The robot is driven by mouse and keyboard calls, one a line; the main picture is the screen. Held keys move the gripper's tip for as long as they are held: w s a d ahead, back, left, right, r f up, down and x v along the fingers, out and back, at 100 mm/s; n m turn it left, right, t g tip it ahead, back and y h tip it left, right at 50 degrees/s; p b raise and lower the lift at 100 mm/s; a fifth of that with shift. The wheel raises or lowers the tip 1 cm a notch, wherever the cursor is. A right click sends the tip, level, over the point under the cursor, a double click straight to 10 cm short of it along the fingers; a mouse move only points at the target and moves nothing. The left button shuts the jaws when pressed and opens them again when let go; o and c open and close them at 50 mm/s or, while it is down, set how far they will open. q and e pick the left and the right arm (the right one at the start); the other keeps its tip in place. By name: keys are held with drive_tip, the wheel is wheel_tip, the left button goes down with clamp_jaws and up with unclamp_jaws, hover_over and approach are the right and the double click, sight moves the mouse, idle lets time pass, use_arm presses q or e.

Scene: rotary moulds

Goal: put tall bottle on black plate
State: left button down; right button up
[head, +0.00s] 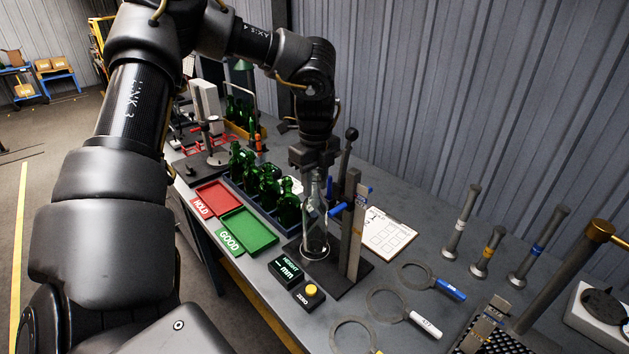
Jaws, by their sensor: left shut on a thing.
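A tall clear glass bottle (315,232) stands upright at the middle of the bench. My left gripper (314,170) comes down from above and is shut on its neck; the fingers are small and partly dark against the background. The bottle's base is over the black plate (350,282), which is the flat base of a height gauge (355,230) with an upright scale. I cannot tell whether the bottle's base touches the plate or is slightly above it. My right gripper is not in view.
A crate of green bottles (262,185) stands left of the bottle, with a green GOOD tray (248,231) and red HOLD tray (215,199). A height display (290,271) and yellow button box (309,293) sit in front. Ring gauges (388,304) and a clipboard (390,232) lie right.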

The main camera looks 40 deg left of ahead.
use_arm(q)
drive_tip(key=shift+f, duration=0.1)
drive_tip(key=c, duration=1)
unclamp_jaws()
drive_tip(key=shift+w+r, duration=0.1)
drive_tip(key=shift+r, duration=0.25)
wheel_tip(320, 180, up, 12)
drive_tip(key=shift+f+b, duration=0.2)
drive_tip(key=shift+b, duration=0.3)
